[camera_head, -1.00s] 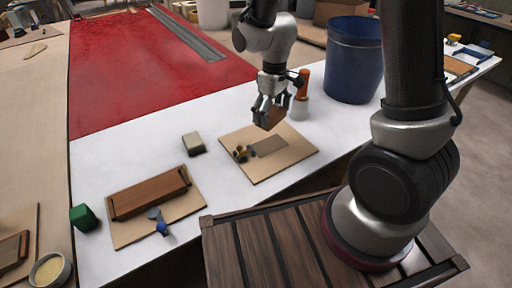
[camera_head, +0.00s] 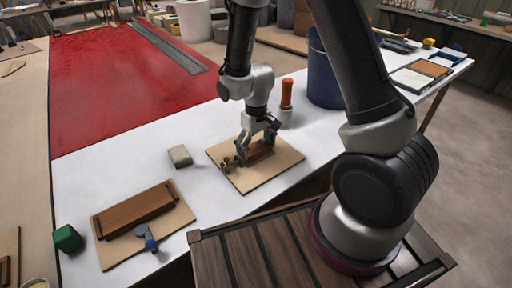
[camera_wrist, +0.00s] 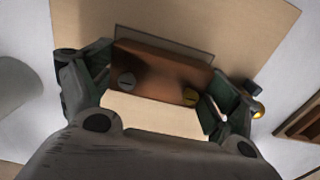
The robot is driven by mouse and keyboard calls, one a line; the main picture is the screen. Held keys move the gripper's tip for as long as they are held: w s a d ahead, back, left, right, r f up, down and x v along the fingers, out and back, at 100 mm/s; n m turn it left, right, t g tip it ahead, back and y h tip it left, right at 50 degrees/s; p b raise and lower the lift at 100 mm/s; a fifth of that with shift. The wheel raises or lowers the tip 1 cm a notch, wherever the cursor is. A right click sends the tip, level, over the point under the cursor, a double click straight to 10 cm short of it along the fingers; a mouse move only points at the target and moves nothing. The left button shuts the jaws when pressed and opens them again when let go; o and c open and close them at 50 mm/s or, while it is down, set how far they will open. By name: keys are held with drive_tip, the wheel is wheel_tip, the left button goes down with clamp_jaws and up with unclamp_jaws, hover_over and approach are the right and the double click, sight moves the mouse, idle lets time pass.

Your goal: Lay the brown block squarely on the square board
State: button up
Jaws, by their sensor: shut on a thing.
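The brown block (camera_wrist: 158,72) is between the fingers of my gripper (camera_wrist: 155,98), which is shut on it. Two round studs, one grey and one brass, show on its face in the wrist view. In the head view my gripper (camera_head: 258,142) holds the block low over the square tan board (camera_head: 282,167). I cannot tell whether the block touches the board. A grey rectangular patch (camera_wrist: 185,41) on the board shows past the block's far edge, and the block hides the rest. The block looks slightly turned against the patch in the wrist view.
Small dark and brass fittings (camera_head: 229,164) stand at the board's left side, close to my gripper. An orange-topped bottle (camera_head: 287,100) stands behind. A grey-beige block (camera_head: 180,156) lies left. A second board (camera_head: 112,254) holds a long brown piece and a blue-handled tool.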

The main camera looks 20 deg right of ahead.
sight(256, 147)
drive_tip(key=shift+f, duration=0.2)
drive_tip(key=o, duration=0.8)
drive_tip(key=shift+f, duration=0.15)
wheel_tip(256, 147, up, 13)
drive_tip(key=s+d+r+m+t, duration=0.2)
drive_tip(key=s+d+r, duration=0.4)
drive_tip(key=d+r, duration=0.5)
drive_tip(key=shift+s+d+r+m+t, duration=0.3)
drive_tip(key=shift+s+d+r, duration=0.35)
drive_tip(key=shift+s+r, duration=1.15)
drive_tip(key=shift+s+d+r+m+t, duration=0.25)
drive_tip(key=shift+s+d+r+t, duration=0.5)
drive_tip(key=shift+s, duration=1.8)
drive_tip(key=shift+s+d+r+m+t, duration=0.1)
drive_tip(key=shift+s+d+r+m, duration=0.3)
drive_tip(key=shift+s+r, duration=1.5)
